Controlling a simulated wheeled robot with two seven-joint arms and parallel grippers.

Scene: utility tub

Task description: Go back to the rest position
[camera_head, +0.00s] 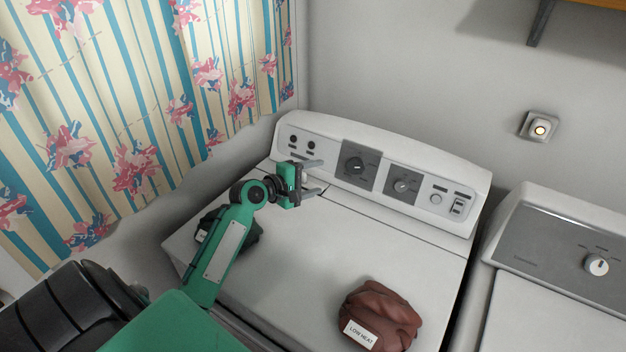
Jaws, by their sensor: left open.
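My left gripper (314,177) is on the green arm that comes in from the lower left. Its two grey fingers are apart with nothing between them. It is above the back left part of the white washer-like machine (330,240), close in the picture to the control panel (375,172). I cannot tell whether it touches the panel. My right gripper is not in view.
A brown-red bundle (381,314) labelled "LOW HEAT" lies on the machine's front right top. A dark bundle (240,229) is partly hidden behind my left arm. A second machine (560,305) stands at right. A striped curtain (150,90) hangs at left.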

